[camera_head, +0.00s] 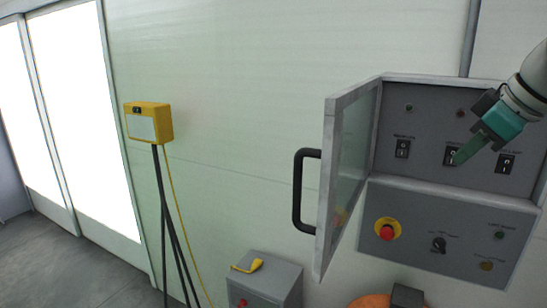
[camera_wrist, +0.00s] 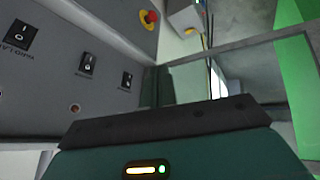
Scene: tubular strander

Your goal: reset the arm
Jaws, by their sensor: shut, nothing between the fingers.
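My gripper (camera_head: 456,161) is teal and shut, with nothing held. The left switch (camera_head: 402,149) and right switch (camera_head: 506,163) show on either side. Several switches (camera_wrist: 87,64) show at upper left there.
The box's glass door (camera_head: 347,160) stands open at left, with a black handle (camera_head: 301,190). A lower panel carries a red emergency button (camera_head: 387,230). A yellow box (camera_head: 149,122) on a dark stand is further left. A grey box (camera_head: 265,281) sits below.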

